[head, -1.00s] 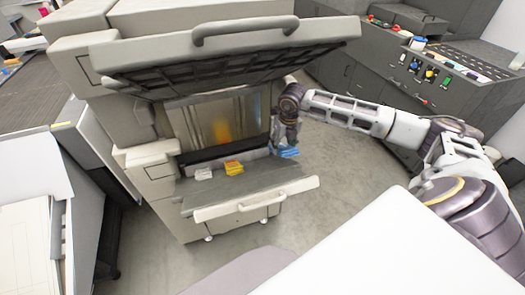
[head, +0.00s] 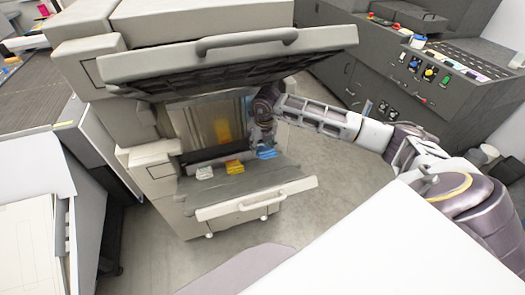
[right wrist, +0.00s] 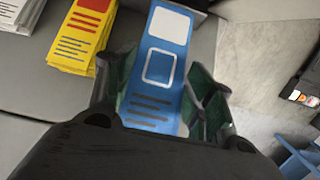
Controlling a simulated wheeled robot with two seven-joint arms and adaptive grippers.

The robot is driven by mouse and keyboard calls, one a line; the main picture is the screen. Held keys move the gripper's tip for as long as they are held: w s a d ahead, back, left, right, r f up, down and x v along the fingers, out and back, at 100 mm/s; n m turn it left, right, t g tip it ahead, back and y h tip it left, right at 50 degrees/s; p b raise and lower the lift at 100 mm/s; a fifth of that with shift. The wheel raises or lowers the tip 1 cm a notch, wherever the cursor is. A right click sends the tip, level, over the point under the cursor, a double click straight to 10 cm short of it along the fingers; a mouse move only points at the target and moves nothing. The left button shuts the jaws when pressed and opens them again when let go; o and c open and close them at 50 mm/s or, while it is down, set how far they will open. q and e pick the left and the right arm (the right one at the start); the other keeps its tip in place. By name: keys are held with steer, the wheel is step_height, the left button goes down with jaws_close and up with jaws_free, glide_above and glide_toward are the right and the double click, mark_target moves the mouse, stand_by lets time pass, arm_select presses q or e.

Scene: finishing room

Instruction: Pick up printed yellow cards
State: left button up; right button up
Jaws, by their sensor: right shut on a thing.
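The printed yellow cards (head: 234,167) lie in a stack on the machine's pull-out tray. In the right wrist view the yellow cards (right wrist: 78,38) have a red printed face and lie to the left of my fingers, apart from them. My right gripper (head: 262,143) is at the right end of the tray. In the right wrist view my right gripper (right wrist: 160,98) is shut on blue printed cards (right wrist: 158,75), which also show in the head view (head: 266,152). My left gripper is not in view.
White cards (head: 204,173) lie left of the yellow ones on the tray (head: 245,183). A raised lid with a handle (head: 245,40) hangs over the opening. A dark cabinet (head: 400,70) stands at the right. Grey floor between is clear.

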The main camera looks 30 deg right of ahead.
mark_target(263, 148)
steer(key=shift+f, duration=0.1)
steer(key=shift+f+p, duration=0.7)
steer(key=shift+f, duration=0.9)
steer(key=shift+f+b, duration=0.65)
steer(key=shift+b, duration=0.05)
steer(key=o, duration=1.2)
steer(key=shift+c, duration=0.2)
steer(key=shift+r+p, duration=0.25)
steer(key=shift+p, duration=0.05)
